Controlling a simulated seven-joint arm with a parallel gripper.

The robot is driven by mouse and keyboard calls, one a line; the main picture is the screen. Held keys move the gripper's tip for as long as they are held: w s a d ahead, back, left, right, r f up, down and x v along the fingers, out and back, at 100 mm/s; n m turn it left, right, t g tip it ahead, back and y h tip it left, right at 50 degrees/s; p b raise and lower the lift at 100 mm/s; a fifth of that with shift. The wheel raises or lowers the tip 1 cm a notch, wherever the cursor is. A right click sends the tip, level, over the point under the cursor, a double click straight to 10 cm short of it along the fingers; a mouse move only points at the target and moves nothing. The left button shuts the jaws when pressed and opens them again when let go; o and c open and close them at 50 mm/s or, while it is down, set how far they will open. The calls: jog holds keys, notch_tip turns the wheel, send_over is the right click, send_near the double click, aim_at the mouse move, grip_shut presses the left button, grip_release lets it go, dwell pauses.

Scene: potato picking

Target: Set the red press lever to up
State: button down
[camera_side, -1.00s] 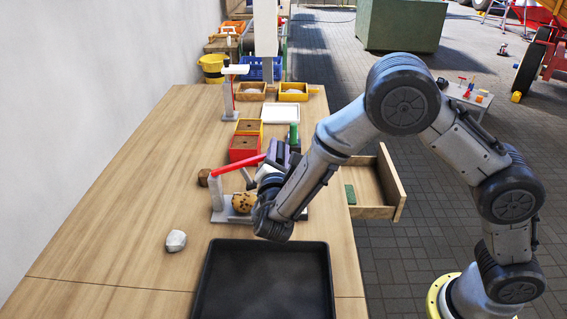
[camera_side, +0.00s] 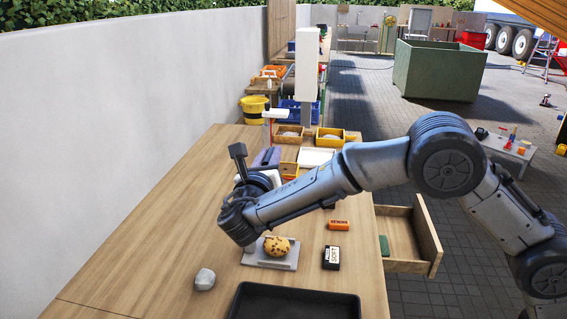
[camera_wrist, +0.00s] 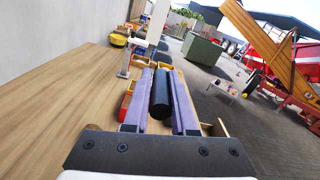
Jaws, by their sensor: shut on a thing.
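The press stands on a grey base plate (camera_side: 285,265) on the wooden table, with a speckled brown potato (camera_side: 278,246) on it. My gripper (camera_side: 267,157) is raised above and behind the potato, with its purple fingers pointing up and away. In the wrist view, my gripper (camera_wrist: 160,72) has a black cylindrical handle (camera_wrist: 160,95) between its fingers and is shut on it; it looks like the press lever's grip. My wrist and forearm hide the press post and the red lever bar in the side view, so the lever's angle cannot be read there.
A pale stone (camera_side: 204,279) lies left of the plate. A black tray (camera_side: 292,300) is in front. The left of the table is clear.

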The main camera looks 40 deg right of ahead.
jog(key=shift+w+a, duration=0.55)
jog(key=shift+a, duration=0.05)
jog(key=c, duration=1.1)
grip_release()
jog(key=o, duration=0.4)
jog(key=shift+r, duration=0.1)
jog(key=v, duration=1.3)
jog(key=shift+s+a, duration=0.25)
jog(key=shift+a, duration=0.05)
